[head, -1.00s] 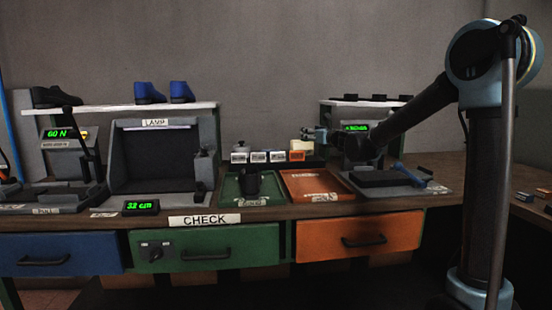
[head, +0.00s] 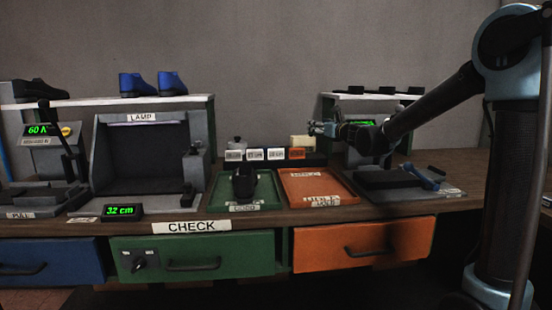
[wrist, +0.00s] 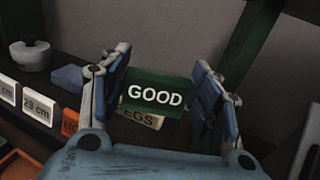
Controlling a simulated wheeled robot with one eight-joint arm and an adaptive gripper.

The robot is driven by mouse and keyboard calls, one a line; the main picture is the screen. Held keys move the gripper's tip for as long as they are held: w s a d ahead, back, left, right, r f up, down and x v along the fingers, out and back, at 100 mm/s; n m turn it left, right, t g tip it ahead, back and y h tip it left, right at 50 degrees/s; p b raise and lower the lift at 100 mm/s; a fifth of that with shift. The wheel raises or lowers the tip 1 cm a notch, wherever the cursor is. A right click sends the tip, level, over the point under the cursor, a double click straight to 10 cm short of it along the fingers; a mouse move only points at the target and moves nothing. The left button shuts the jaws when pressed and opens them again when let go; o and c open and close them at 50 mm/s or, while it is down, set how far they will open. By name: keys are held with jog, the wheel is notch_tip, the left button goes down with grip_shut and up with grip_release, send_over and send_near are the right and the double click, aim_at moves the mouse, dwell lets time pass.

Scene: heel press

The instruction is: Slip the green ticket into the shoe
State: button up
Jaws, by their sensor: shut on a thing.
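My gripper (wrist: 160,66) is shut on the green ticket (wrist: 155,100), which carries the word GOOD and is held between the two fingers in the wrist view. In the head view my gripper (head: 318,129) is small, above the back of the bench; the ticket cannot be made out there. A dark shoe (head: 244,184) lies in the green tray (head: 269,193) at the middle of the bench, to the left of and nearer than my gripper. Its opening is too dark to make out. The ticket is apart from the shoe.
An orange tray (head: 318,184) sits right of the green one. Behind them stands a row of small label cards (head: 255,155) and a cream block (head: 300,141). The lamp box (head: 140,160) is left, a dark press (head: 390,180) right. Blue shoes (head: 172,84) stand on the shelf.

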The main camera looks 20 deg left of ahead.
jog(key=s+d+f+g, duration=0.1)
jog(key=s+d, duration=0.4)
jog(key=s, duration=0.3)
jog(key=s+d+f, duration=0.2)
jog(key=s+d, duration=0.3)
jog(key=s, duration=0.3)
jog(key=shift+n+y, duration=0.4)
jog(key=w+a, duration=0.3)
jog(key=w, duration=0.2)
jog(key=w+a, duration=0.3)
jog(key=w, duration=0.3)
jog(key=w+a, duration=0.4)
jog(key=w, duration=0.1)
jog(key=shift+w+r, duration=0.1)
jog(key=shift+w, duration=0.05)
jog(key=shift+w+a+f, duration=0.1)
jog(key=shift+w+f, duration=0.05)
jog(key=shift+f, duration=0.3)
jog(key=shift+w+a+f, duration=0.1)
jog(key=shift+w+f, duration=0.05)
jog(key=shift+f, duration=0.25)
send_over(317, 156)
jog(key=shift+s+d+f, duration=0.1)
jog(key=shift+f, duration=1)
jog(key=shift+s+d+f, duration=0.1)
jog(key=shift+f, duration=1)
jog(key=shift+w+a+f, duration=0.15)
jog(key=shift+f, duration=0.3)
jog(key=o, duration=0.4)
jog(key=shift+f, duration=0.1)
